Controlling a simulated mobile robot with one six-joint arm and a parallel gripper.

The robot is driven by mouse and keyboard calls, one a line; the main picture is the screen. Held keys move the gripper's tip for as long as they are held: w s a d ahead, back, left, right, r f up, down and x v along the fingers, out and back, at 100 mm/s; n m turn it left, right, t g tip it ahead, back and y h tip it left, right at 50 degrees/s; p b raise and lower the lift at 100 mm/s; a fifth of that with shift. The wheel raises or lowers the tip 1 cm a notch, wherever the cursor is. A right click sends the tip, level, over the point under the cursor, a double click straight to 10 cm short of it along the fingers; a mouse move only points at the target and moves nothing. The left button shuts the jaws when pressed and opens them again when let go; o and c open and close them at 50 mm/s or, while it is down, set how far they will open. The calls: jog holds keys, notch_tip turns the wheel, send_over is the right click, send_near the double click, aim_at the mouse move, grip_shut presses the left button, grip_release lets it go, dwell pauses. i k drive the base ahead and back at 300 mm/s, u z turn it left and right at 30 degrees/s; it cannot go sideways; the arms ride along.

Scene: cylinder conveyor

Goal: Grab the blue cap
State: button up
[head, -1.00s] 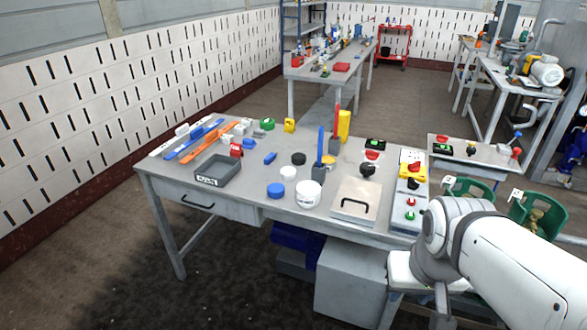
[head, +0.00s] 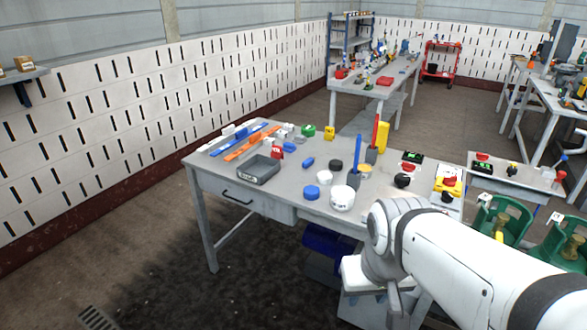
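A round blue cap (head: 311,192) lies flat near the front edge of the grey workbench (head: 273,208). It sits just left of a white jar (head: 342,198), with a white cap (head: 324,177) behind it. My white arm comes in from the lower right and its near joint stands in front of the bench's right part. My gripper's fingers cannot be made out in the head view. Nothing is seen touching the blue cap.
A grey tray (head: 243,174) is left of the cap. Upright blue (head: 356,155) and red (head: 374,131) pieces stand behind the jar. A black cap (head: 336,165) lies further back. Bench surface between tray and blue cap is clear.

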aim_at(311, 193)
jog(key=i, duration=1)
jog(key=u, duration=0.05)
